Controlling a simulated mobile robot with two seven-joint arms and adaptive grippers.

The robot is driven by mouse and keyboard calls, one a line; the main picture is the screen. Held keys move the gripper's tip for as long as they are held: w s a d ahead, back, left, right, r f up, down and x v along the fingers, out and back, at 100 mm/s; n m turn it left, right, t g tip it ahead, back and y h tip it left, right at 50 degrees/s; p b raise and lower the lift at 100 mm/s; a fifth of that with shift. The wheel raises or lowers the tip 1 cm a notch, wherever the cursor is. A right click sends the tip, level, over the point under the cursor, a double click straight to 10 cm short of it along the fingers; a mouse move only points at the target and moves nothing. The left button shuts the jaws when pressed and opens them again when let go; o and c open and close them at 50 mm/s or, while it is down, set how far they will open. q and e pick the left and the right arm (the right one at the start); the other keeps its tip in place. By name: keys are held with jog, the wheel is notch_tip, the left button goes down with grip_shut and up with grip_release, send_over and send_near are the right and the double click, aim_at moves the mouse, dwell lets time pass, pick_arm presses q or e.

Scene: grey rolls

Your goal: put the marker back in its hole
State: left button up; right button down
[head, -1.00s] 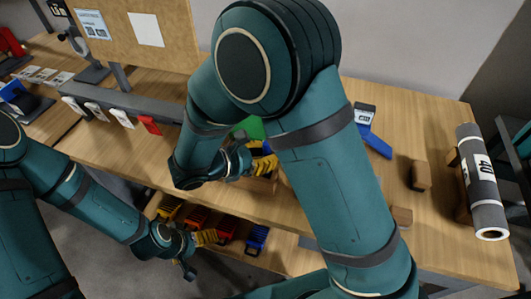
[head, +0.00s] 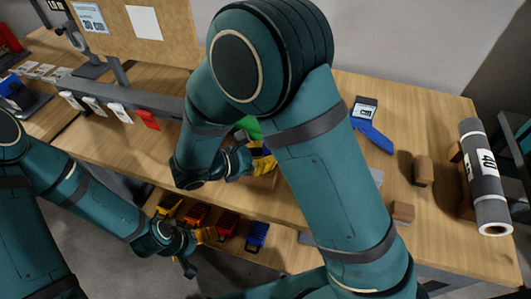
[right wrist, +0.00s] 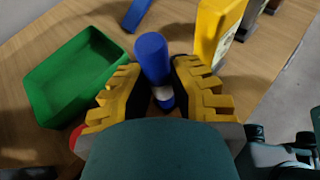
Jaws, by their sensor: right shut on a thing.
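The marker (right wrist: 153,60), a blue cylinder with a white band low down, stands between the yellow fingers of my right gripper (right wrist: 158,90) in the right wrist view. The gripper is shut on it.
A green tray (right wrist: 75,80) lies left of the marker in the right wrist view, and a yellow object (right wrist: 215,30) stands behind right. On the table are a blue object (head: 372,137), small wooden blocks and a grey roll (head: 483,175). Coloured bins (head: 228,224) sit on the shelf below.

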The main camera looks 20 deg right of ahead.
jog(key=shift+f+b, duration=0.6)
jog(key=shift+f, duration=0.6)
jog(key=c, duration=1)
grip_release()
jog(key=shift+o, duration=0.2)
jog(key=shift+r, duration=0.1)
notch_tip(320, 180, up, 10)
jog(key=shift+f, duration=0.1)
